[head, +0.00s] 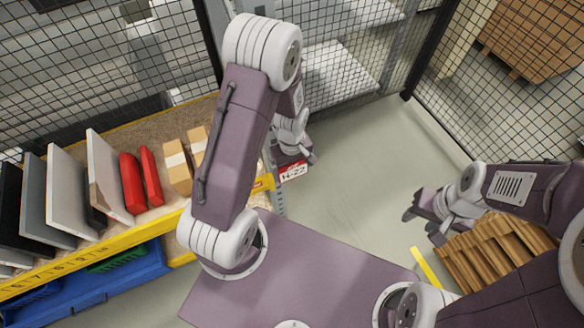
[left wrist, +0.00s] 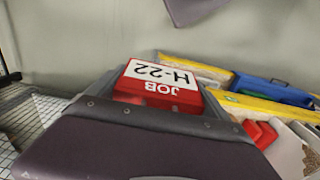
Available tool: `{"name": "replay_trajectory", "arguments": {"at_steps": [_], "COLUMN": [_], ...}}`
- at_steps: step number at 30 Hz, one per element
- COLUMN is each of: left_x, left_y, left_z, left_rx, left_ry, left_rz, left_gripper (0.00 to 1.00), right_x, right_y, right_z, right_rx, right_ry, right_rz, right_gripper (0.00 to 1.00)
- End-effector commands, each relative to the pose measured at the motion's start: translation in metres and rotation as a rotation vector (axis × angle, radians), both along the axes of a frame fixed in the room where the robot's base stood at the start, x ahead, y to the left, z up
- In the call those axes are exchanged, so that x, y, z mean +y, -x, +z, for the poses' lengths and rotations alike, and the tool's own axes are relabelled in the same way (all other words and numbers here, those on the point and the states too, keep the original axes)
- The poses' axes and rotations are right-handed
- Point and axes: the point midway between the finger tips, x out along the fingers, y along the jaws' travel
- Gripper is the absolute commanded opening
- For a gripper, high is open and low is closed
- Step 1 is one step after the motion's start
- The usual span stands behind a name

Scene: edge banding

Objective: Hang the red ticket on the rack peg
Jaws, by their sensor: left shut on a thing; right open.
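The red ticket (head: 293,172) has a white panel reading H-22. My left gripper (head: 296,158) is shut on it and holds it in the air, just past the right end of the yellow-edged rack shelf. In the left wrist view the ticket (left wrist: 162,82) sticks out beyond the dark gripper body (left wrist: 150,112), its JOB H-22 print upside down. My right gripper (head: 424,212) is open and empty, far to the right. I cannot make out the rack peg in either view; my left arm covers part of the rack.
The rack shelf (head: 120,242) at left carries upright panels (head: 75,185), red pieces (head: 132,183) and cardboard boxes (head: 177,167). Blue bins (head: 110,278) sit below. A wooden pallet (head: 490,250) lies at right. Mesh fencing (head: 100,60) closes the back. Open floor (head: 365,165) lies between the grippers.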

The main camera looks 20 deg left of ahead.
Motion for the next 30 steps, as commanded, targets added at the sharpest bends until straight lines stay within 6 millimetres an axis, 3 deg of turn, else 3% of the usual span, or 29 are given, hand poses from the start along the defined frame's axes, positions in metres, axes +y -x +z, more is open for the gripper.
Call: {"name": "replay_trajectory", "arguments": {"at_steps": [30], "left_x": [0.057], "left_y": [-0.049], "left_z": [-0.007], "left_rx": [0.000], "left_ry": [0.000], "left_rz": [0.003], "left_gripper": [0.53], "right_x": [0.000], "right_y": [0.000], "right_z": [-0.006], "right_rx": [0.000], "right_ry": [0.000], "right_rz": [0.000], "right_gripper": [0.44]}}
